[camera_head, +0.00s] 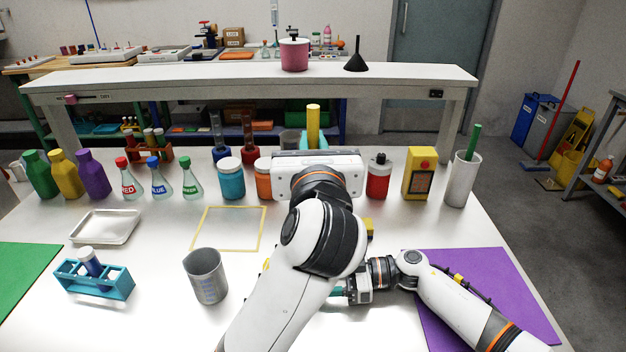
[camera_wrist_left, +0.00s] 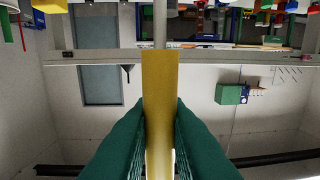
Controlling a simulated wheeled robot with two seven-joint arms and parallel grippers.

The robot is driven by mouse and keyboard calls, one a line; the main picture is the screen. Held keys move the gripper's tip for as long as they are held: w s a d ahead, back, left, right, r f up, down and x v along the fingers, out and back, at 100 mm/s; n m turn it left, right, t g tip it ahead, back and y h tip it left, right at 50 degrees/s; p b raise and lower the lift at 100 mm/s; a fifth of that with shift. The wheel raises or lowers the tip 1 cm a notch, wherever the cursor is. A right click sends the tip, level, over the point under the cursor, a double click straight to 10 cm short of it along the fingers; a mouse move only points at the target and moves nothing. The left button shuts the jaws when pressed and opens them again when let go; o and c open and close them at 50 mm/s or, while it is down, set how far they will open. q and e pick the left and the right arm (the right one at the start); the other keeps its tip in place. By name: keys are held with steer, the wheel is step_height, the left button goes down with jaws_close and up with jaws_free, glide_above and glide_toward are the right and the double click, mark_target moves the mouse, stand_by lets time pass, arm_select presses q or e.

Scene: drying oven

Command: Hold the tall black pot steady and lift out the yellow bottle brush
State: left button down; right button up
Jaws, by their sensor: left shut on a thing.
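The yellow handle (camera_head: 313,119) of the bottle brush stands upright behind my left gripper (camera_head: 314,143) in the head view. In the left wrist view the yellow handle (camera_wrist_left: 160,90) is pinched between the two teal fingers of the left gripper (camera_wrist_left: 160,125). The brush's lower part is hidden in the head view. I cannot make out the tall black pot; my left arm covers the middle of the table. My right gripper (camera_head: 341,295) is low over the front of the table, partly behind my left arm. Its jaw opening is unclear.
A grey beaker (camera_head: 206,277) and a teal rack (camera_head: 94,283) stand at front left. Bottles and flasks line the back, with a red jar (camera_head: 378,180), a yellow meter (camera_head: 419,173) and a pale pot with a green stick (camera_head: 463,182) at right. A purple mat (camera_head: 500,290) lies front right.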

arm_select(q)
steer(key=shift+r, duration=1.35)
arm_select(e)
steer(key=o, duration=0.8)
steer(key=shift+d, duration=0.1)
